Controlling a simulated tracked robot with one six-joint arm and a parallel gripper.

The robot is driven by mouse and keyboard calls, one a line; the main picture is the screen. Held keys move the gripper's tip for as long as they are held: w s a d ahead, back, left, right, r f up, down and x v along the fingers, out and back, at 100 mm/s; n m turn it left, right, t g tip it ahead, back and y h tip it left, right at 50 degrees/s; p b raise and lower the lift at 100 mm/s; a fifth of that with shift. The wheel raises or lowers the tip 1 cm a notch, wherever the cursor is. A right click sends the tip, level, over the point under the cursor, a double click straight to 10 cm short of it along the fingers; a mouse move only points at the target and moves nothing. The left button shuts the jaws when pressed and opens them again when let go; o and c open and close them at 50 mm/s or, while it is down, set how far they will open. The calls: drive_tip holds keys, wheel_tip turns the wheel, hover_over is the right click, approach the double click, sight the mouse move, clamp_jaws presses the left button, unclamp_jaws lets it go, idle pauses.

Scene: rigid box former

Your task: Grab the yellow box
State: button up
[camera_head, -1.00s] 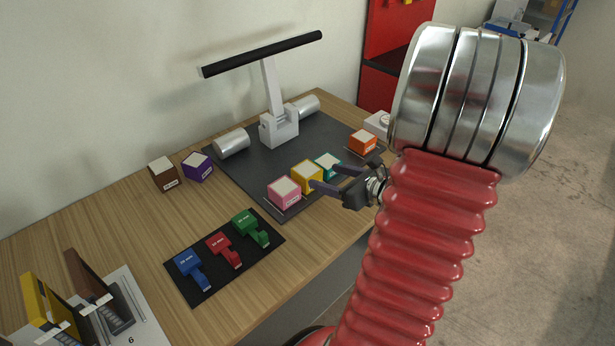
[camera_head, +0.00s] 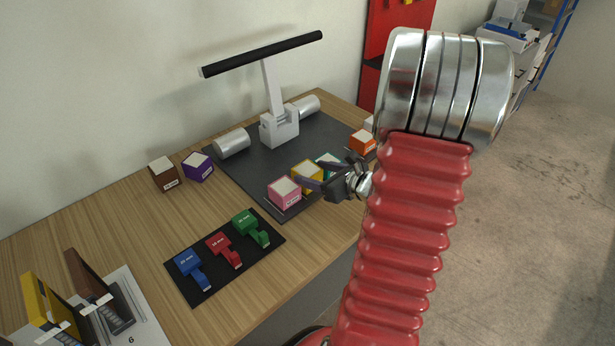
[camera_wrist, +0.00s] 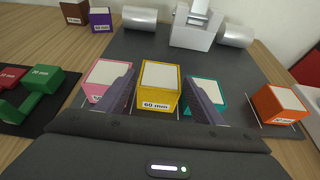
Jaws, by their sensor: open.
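The yellow box (camera_head: 305,172) has a white top and stands on the dark mat between a pink box (camera_head: 284,192) and a teal box (camera_head: 329,161). In the wrist view the yellow box (camera_wrist: 159,86) shows a "60 mm" label and lies straight ahead, between my two fingers. My gripper (camera_head: 322,176) is open, its fingers pointing at the yellow box. In the wrist view one finger of my gripper (camera_wrist: 162,92) overlaps the pink box (camera_wrist: 106,80) and the other overlaps the teal box (camera_wrist: 207,92). Whether the fingers touch any box is unclear.
An orange box (camera_head: 362,141) stands farther right on the dark mat (camera_head: 245,165). A box former with silver rollers and a black bar (camera_head: 262,54) stands behind. Brown (camera_head: 163,173) and purple (camera_head: 197,166) boxes sit to the left. A black tray (camera_head: 209,291) holds coloured tools.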

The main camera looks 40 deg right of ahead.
sight(311, 172)
drive_tip(key=shift+x, duration=0.85)
drive_tip(key=shift+c, duration=0.2)
drive_tip(key=c, duration=0.9)
drive_tip(key=shift+o, duration=0.2)
drive_tip(key=shift+r, duration=5.05)
